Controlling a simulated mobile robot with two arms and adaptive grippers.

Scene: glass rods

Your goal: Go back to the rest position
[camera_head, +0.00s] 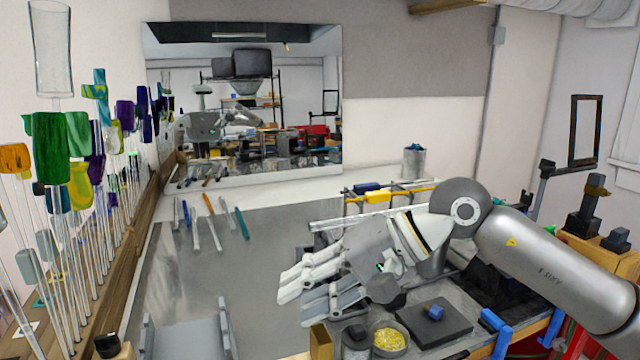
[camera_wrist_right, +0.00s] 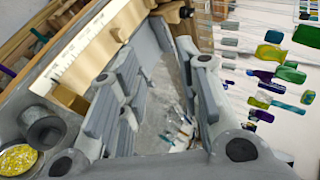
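My right gripper (camera_head: 308,290) reaches in from the right in the head view and hangs over the front right of the grey work surface. In the right wrist view its two fingers (camera_wrist_right: 172,95) stand apart with nothing between them, so it is open and empty. My left gripper is not clearly seen in the head view. Glass rods with coloured ends (camera_head: 52,150) stand upright in a row along the left wall. Several loose rods (camera_head: 212,222) lie on the table toward the back, clear of my right gripper.
A mirror (camera_head: 243,100) hangs on the back wall. A rack with blue and yellow pieces (camera_head: 378,196) and a grey cup (camera_head: 414,162) stand at the back right. A bowl of yellow bits (camera_head: 390,339) and a dark block (camera_head: 434,322) sit below my right arm. The middle left surface is clear.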

